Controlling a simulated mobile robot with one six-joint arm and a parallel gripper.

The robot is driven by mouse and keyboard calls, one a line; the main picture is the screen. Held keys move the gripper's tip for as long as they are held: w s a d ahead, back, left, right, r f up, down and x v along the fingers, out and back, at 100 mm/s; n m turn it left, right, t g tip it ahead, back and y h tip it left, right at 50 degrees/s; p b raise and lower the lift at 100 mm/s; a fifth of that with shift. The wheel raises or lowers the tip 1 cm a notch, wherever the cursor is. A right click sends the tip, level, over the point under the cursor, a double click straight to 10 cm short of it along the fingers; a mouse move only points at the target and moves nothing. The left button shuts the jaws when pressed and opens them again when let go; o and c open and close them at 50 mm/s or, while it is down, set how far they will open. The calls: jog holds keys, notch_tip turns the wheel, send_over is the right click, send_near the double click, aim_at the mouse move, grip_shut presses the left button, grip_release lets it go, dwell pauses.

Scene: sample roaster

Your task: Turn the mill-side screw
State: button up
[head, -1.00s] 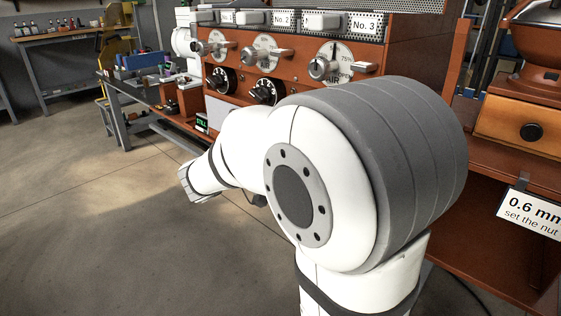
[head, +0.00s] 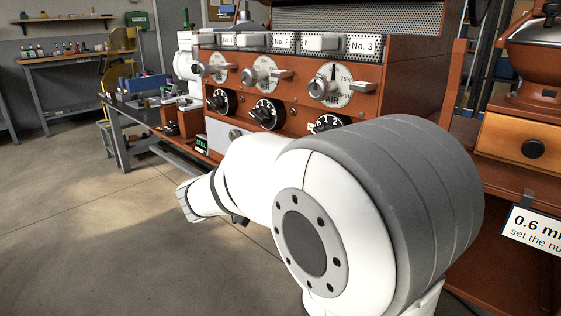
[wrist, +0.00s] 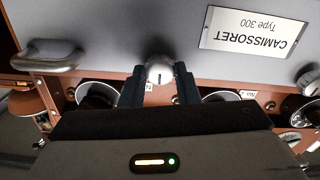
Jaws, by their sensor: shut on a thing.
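In the wrist view, my gripper (wrist: 160,76) is shut on a silver slotted screw (wrist: 160,69) at the edge of a grey panel (wrist: 115,50). One dark finger is on each side of the screw head; its slot faces the camera. In the head view, the pale panel (head: 220,138) shows below the dials with a round silver knob or screw (head: 235,134). My arm hides the rest of the panel and my gripper there.
A curved metal handle (wrist: 47,56) sticks out left of the held screw. In the head view, black dials (head: 266,113) and levers sit above the panel. The mill's wooden drawer (head: 515,140) is at right. Open floor lies left.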

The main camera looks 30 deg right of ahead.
jog(key=shift+d+f, duration=0.1)
dwell(0.4)
jog(key=o, duration=1)
jog(key=shift+c, duration=0.2)
jog(key=p+v, duration=0.2)
jog(key=v, duration=0.6)
